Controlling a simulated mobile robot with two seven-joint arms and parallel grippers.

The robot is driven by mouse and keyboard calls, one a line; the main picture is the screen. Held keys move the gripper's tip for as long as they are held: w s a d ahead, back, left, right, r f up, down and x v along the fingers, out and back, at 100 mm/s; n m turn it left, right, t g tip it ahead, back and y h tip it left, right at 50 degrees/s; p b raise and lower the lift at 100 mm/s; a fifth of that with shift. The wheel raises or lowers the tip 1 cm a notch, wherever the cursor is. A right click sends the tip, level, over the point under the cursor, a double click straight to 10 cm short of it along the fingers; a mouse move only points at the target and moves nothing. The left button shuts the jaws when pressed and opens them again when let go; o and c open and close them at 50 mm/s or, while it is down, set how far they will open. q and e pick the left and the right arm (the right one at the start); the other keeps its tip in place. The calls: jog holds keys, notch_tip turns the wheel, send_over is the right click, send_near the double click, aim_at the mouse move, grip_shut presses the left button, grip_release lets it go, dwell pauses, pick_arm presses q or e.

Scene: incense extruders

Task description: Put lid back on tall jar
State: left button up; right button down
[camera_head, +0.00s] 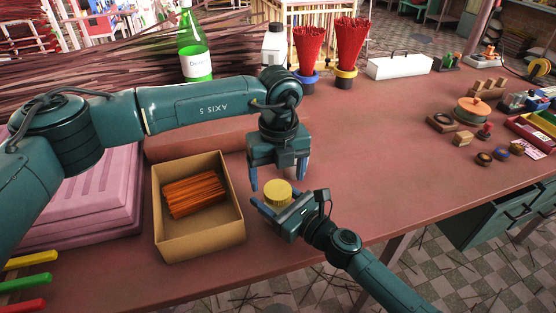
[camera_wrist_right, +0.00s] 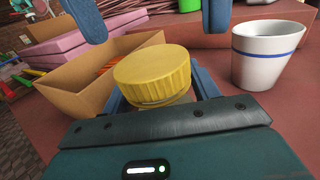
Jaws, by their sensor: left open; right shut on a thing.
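A round yellow lid (camera_head: 278,190) with a ridged edge lies level between the fingers of my right gripper (camera_head: 281,206). In the right wrist view the lid (camera_wrist_right: 154,74) shows large, with a thin pale rim and a narrow strip of something below it. That strip looks like the top of the jar; its body is hidden by my gripper. My right gripper is shut around it. Whether the lid is fully seated cannot be told. My left gripper (camera_head: 279,182) is open, pointing down just above and behind the lid. Its blue fingers also show in the right wrist view (camera_wrist_right: 152,18).
A cardboard box (camera_head: 200,245) of orange sticks stands to the left. A white cup (camera_wrist_right: 265,58) with a blue band stands close behind, mostly hidden in the head view. A green bottle (camera_head: 193,50) stands at the back.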

aim_at(278, 189)
pick_arm(q)
jog(key=shift+f, duration=1.7)
pick_arm(e)
jog(key=shift+r, duration=0.1)
pick_arm(q)
jog(key=shift+c, duration=0.6)
jog(key=c, duration=1)
jog(key=m, duration=0.3)
jog(key=o, duration=1.1)
